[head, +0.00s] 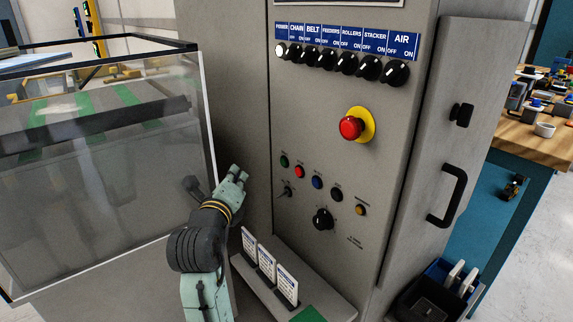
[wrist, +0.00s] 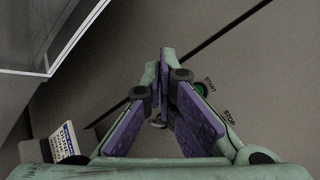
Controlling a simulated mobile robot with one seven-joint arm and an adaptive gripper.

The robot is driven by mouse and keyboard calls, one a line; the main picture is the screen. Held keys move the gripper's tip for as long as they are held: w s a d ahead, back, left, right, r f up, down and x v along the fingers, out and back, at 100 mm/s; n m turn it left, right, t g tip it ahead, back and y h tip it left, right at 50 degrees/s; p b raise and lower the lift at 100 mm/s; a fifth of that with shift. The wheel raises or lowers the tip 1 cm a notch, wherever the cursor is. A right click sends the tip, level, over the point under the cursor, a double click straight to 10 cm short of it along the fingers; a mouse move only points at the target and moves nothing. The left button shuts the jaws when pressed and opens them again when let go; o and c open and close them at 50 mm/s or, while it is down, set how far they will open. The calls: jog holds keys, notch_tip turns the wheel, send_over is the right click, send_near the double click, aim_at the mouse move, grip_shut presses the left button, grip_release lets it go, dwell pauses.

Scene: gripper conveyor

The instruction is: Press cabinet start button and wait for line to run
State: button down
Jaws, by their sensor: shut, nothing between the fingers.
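The control cabinet (head: 300,120) faces me with a column of controls. The green start button (head: 284,161) is at the left end of a slanting row of small buttons, and it also shows in the wrist view, beside the word START (wrist: 201,90), just right of my fingers. My gripper (head: 240,171) is shut and empty, to the left of the green button and apart from it in the head view. In the wrist view its fingers (wrist: 160,68) point toward the cabinet face. The gap between the fingertips and the panel cannot be judged.
A red emergency knob (head: 351,127) on a yellow plate sits above the buttons. Labelled rotary switches (head: 346,64) line the top. A glass-walled conveyor enclosure (head: 110,170) is at left. Upright cards (head: 267,262) stand on a ledge below. The cabinet's open door (head: 440,130) is at right.

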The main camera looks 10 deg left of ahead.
aim_at(283, 162)
dwell(0.3)
jog(key=w+d+p, duration=0.1)
jog(key=w+d, duration=0.4)
jog(key=w, duration=0.2)
jog(key=shift+d+p, duration=0.25)
jog(key=shift+p, duration=0.05)
jog(key=shift+w+d, duration=0.1)
dwell(1.3)
jog(key=shift+w+d, duration=0.15)
jog(key=shift+w, duration=0.1)
jog(key=shift+w+d, duration=0.25)
jog(key=shift+w, duration=0.05)
dwell(0.8)
jog(key=shift+s+a+b, duration=0.45)
jog(key=shift+s+b, duration=0.05)
jog(key=shift+s, duration=0.15)
jog(key=shift+s+a, duration=0.1)
